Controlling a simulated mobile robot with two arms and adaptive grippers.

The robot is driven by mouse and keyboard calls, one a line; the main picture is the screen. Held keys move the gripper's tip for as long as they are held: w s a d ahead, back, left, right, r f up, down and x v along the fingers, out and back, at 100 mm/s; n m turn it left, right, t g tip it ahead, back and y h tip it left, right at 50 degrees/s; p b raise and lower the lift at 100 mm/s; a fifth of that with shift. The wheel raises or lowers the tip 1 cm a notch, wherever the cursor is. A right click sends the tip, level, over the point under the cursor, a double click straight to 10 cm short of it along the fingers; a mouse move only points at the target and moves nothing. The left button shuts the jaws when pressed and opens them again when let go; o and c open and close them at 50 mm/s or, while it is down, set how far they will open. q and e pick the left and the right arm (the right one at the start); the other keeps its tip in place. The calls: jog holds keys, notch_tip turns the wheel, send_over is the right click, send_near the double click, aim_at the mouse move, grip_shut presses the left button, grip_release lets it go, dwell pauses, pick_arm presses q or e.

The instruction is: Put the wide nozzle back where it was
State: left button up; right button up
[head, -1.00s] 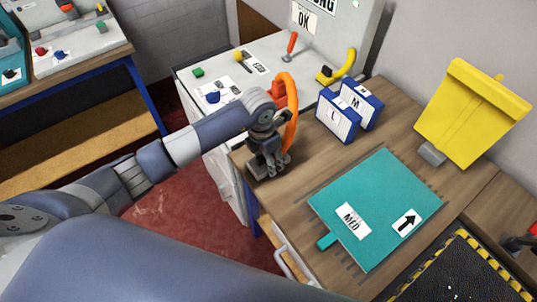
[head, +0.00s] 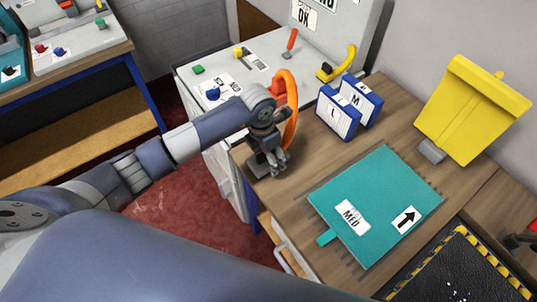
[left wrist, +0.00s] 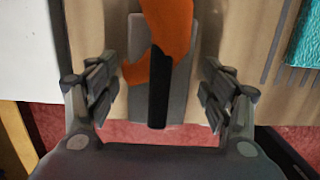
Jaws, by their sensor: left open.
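My left gripper (head: 271,165) is open over the near left corner of the wooden bench, beside an orange curved tool (head: 291,105). In the left wrist view the open fingers (left wrist: 158,92) stand either side of a grey upright piece (left wrist: 182,98) with a black strip (left wrist: 159,90) in front of it. The orange tool (left wrist: 170,25) shows above them. Contact with the fingers cannot be told. I cannot pick out a wide nozzle for certain. My right gripper is not in view.
Blue holders marked L (head: 337,116) and M (head: 361,97) stand behind. A teal board (head: 385,190) marked MED lies right of the gripper. A yellow panel (head: 470,110) stands far right. A grey machine (head: 255,65) adjoins the bench (head: 300,170). A black mat (head: 455,275) lies front right.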

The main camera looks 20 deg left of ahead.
pick_arm(q)
jog(key=r, duration=0.3)
jog(key=r+b, duration=0.1)
jog(key=r, duration=0.3)
jog(key=s+a+r+b, duration=0.1)
jog(key=r, duration=0.3)
jog(key=shift+r, duration=0.25)
